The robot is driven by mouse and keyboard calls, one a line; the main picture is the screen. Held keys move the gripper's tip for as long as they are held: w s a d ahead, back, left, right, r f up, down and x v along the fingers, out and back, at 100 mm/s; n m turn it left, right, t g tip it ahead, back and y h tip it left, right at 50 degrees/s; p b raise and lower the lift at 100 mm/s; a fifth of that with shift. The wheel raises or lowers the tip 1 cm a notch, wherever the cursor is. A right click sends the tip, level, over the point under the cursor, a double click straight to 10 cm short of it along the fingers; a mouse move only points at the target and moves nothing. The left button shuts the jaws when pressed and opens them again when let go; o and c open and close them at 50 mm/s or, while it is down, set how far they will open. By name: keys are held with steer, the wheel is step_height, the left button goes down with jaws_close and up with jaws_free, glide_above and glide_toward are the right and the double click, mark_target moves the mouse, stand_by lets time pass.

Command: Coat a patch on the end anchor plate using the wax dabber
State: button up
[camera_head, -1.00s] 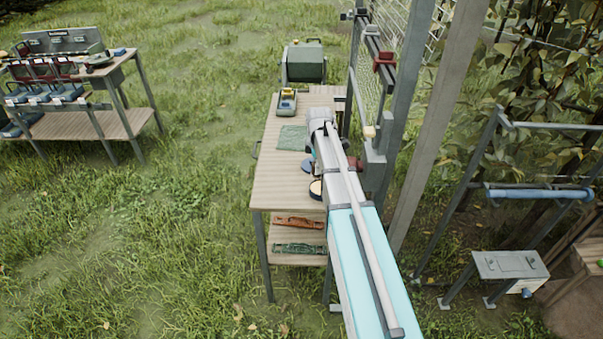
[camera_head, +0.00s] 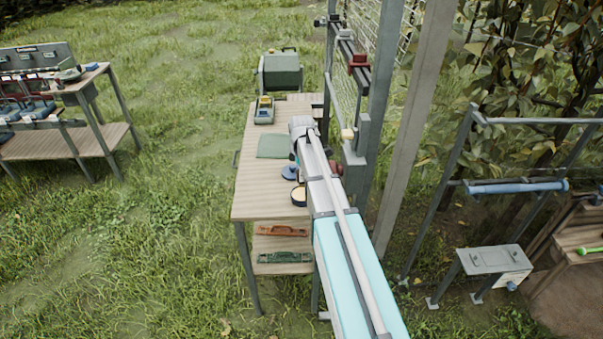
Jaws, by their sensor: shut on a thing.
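My arm reaches from the bottom of the head view over the right side of a wooden bench (camera_head: 255,190). My gripper is hidden behind the arm, so its jaws and whatever they hold do not show. A grey plate (camera_head: 354,166) on the post right of the bench looks like the end anchor plate. A small cream-coloured knob (camera_head: 347,134) shows just above it; I cannot tell whether this is the wax dabber's head. A dark red rounded thing (camera_head: 336,168) shows between arm and plate. A round tin with pale yellow contents (camera_head: 299,196) stands beside the arm.
On the bench are a blue disc (camera_head: 289,173), a green mat (camera_head: 274,146) and a yellow-and-grey device (camera_head: 264,110). Orange (camera_head: 281,230) and green (camera_head: 285,257) tools lie on its lower shelf. Wire mesh and a slanted post (camera_head: 410,120) stand close right.

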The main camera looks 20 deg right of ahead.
mark_target(302, 184)
steer(key=shift+f+b, duration=2.1)
steer(key=shift+f, duration=0.25)
steer(key=shift+f+b, duration=0.5)
steer(key=shift+b, duration=0.05)
stand_by(1.2)
steer(key=shift+r, duration=0.1)
steer(key=shift+r+p, duration=3.4)
steer(key=shift+p, duration=0.15)
